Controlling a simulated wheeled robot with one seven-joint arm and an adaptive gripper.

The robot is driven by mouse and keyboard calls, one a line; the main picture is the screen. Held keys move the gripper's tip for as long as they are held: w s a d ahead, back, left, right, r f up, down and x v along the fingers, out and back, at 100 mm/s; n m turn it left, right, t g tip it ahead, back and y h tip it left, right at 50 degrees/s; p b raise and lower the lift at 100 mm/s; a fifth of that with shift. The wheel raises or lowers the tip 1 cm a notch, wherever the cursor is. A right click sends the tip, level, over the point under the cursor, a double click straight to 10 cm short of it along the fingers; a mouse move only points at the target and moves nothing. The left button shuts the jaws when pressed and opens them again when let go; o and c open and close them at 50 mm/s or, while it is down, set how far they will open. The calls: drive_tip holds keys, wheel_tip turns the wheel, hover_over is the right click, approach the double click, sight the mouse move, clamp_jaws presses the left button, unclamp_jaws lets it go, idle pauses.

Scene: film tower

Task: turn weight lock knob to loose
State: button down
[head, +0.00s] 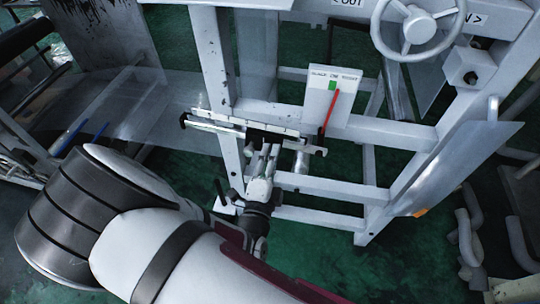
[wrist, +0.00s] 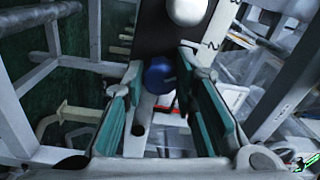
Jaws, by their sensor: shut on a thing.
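A round blue knob (wrist: 158,76), which I take as the weight lock knob, sits on a pale slotted strip (wrist: 140,118) in the wrist view. My gripper (wrist: 160,72) has its teal-padded fingers on either side of this knob and is shut on it. In the head view my gripper (head: 263,158) is at the front of a white graduated beam (head: 225,125) on the white frame. The knob is hidden there by the fingers. I cannot read which way the knob is turned.
A card (head: 328,100) with a green mark and a red pointer (head: 331,112) stands behind the beam. A handwheel (head: 419,27) is at the upper right. White frame posts (head: 215,70) and a lower rail (head: 330,188) surround my gripper. Green floor (head: 310,250) lies open in front.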

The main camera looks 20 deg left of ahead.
drive_tip(key=shift+s+n+p, duration=0.1)
drive_tip(key=shift+n+p, duration=0.35)
drive_tip(key=shift+n, duration=0.65)
drive_tip(key=c, duration=1.3)
unclamp_jaws()
drive_tip(key=shift+r, duration=0.15)
